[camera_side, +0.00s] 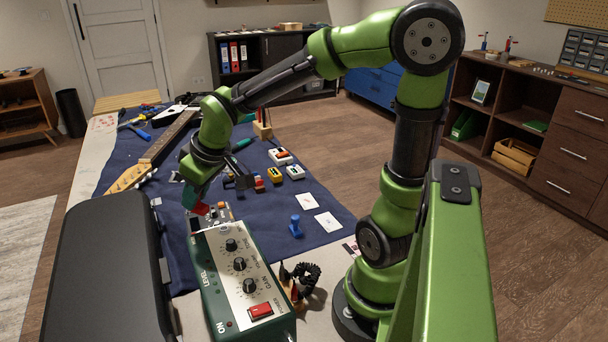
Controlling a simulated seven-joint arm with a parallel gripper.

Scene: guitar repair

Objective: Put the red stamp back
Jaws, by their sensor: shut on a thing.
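My gripper (196,203) points down at the left middle, just behind the green amplifier box. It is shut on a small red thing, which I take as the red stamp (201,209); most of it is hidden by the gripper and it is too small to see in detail. A blue stamp (295,226) stands upright on the blue mat, right of the box. A small wooden stand (262,131) with red uprights is further back on the mat.
The green amplifier box (239,268) with knobs stands in front of my gripper, and a black case (104,270) is left of it. A dark tool stands right of my gripper.

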